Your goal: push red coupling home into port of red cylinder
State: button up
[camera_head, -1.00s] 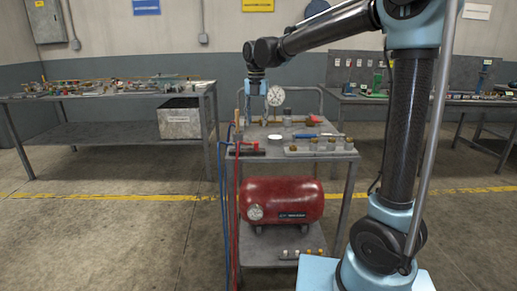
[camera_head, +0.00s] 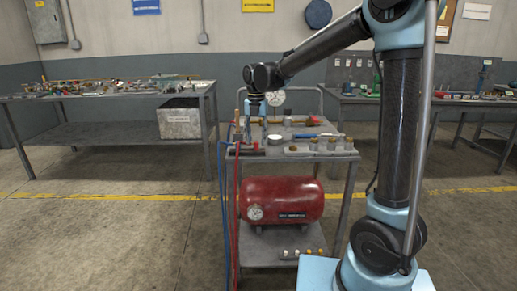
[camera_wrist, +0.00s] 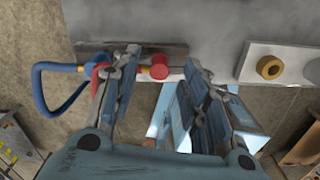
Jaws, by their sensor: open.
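A short red cylinder (camera_wrist: 159,66) sits on a dark block in the wrist view, in the gap between my fingertips. A red hose end (camera_wrist: 101,74), perhaps the red coupling, shows to its left, partly hidden by my left finger; whether it joins the cylinder is hidden. In the head view a small red part (camera_head: 249,145) lies at the cart top's front left. My gripper (camera_wrist: 162,60) is open, its fingers on either side of the red cylinder with nothing held. In the head view my gripper (camera_head: 255,134) is low over that corner.
A blue hose (camera_wrist: 44,92) loops beside the red one. A pale plate with a brass ring (camera_wrist: 269,67) lies to the right. The cart top (camera_head: 270,153) also carries several jars and a gauge (camera_head: 275,98).

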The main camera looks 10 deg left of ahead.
aim_at(256, 147)
jog(key=shift+f, duration=1.45)
grip_shut()
